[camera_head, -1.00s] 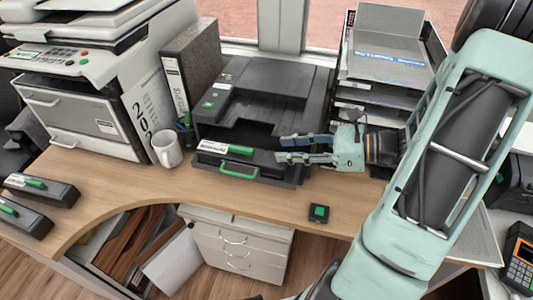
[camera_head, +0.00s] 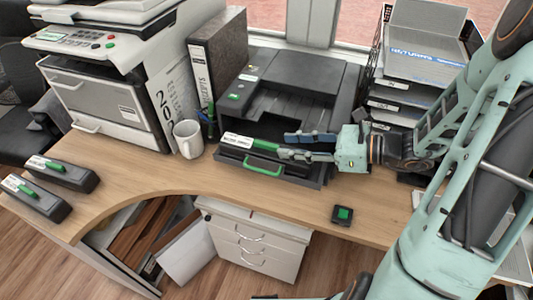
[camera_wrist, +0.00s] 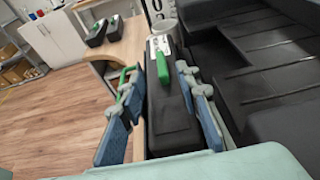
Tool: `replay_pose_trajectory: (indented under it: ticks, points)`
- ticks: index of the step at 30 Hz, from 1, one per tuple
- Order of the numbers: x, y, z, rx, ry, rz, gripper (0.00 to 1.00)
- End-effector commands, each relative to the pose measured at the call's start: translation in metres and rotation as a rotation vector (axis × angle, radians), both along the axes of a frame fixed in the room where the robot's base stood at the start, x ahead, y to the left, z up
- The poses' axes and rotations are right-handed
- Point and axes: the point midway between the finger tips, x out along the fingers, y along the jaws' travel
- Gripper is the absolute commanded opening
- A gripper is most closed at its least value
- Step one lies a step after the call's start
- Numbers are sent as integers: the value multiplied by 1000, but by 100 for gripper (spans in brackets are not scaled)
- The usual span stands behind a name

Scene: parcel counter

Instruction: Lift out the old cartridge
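The old cartridge (camera_head: 238,141) is a long black block with a white label and a green grip, lying in the front of the dark printer (camera_head: 300,85). In the wrist view the cartridge (camera_wrist: 170,115) runs lengthwise between my fingers. My gripper (camera_head: 284,146) reaches in from the right, over the right part of the cartridge. In the wrist view my gripper (camera_wrist: 155,70) is open, one finger on each side. A gap shows on the left side; the right finger is close to the cartridge, and contact cannot be told.
The printer's green front handle (camera_head: 263,166) sits just below the cartridge. Two similar cartridges (camera_head: 62,173) (camera_head: 36,200) lie at the left desk end. Paper trays (camera_head: 412,92) stand behind right.

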Motion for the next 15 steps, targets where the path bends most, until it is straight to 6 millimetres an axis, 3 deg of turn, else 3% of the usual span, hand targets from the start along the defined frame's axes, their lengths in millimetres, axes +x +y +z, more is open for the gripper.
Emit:
replay_pose_trajectory:
  ticks: [9,15]
  points:
    - [15,39,-13,0,1,3,31]
    - [18,45,-14,0,0,-1,31]
